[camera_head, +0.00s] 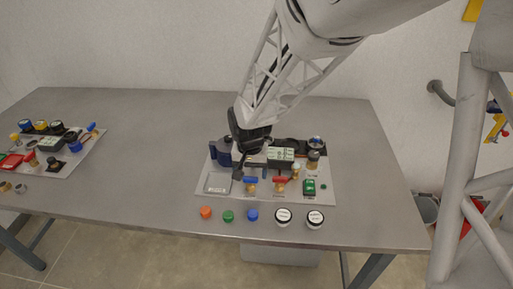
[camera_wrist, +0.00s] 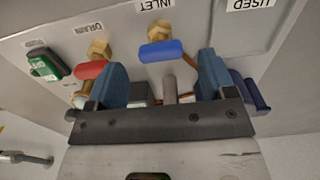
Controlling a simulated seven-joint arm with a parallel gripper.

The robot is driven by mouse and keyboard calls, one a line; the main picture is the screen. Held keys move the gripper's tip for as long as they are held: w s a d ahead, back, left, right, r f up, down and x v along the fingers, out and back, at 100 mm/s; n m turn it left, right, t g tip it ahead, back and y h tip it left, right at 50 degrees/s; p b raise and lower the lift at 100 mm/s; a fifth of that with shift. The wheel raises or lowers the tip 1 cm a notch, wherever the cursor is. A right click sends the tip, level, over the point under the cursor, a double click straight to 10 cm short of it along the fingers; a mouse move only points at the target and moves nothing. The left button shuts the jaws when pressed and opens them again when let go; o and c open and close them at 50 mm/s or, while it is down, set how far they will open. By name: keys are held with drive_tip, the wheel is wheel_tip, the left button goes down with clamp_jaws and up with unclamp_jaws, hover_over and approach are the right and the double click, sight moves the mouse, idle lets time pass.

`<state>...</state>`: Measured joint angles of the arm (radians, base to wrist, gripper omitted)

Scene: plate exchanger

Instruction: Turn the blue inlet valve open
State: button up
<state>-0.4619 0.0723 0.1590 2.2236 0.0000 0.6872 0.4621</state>
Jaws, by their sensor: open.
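The blue inlet valve's handle (camera_wrist: 161,51) sits crosswise below its brass body (camera_wrist: 160,31) by the INLET label in the wrist view. It also shows in the head view (camera_head: 250,180), just below my gripper. My gripper (camera_wrist: 162,70) is open, with its two blue fingertips to the left and right of the blue handle. Nothing is held. I cannot tell how deep the fingers reach around the handle. In the head view my gripper (camera_head: 251,171) is over the panel and hides part of it.
The red drain handle (camera_wrist: 90,69) is close to the left finger. A green switch (camera_wrist: 45,66) is farther left. A tray marked USED (camera_wrist: 240,28) is at upper right. Several caps, such as the orange one (camera_head: 206,212), line the panel's front. The table's (camera_head: 150,150) middle is clear.

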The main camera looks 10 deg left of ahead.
sight(251, 183)
drive_tip(key=shift+f, duration=1.15)
drive_tip(key=shift+c, duration=0.2)
drive_tip(key=c, duration=0.9)
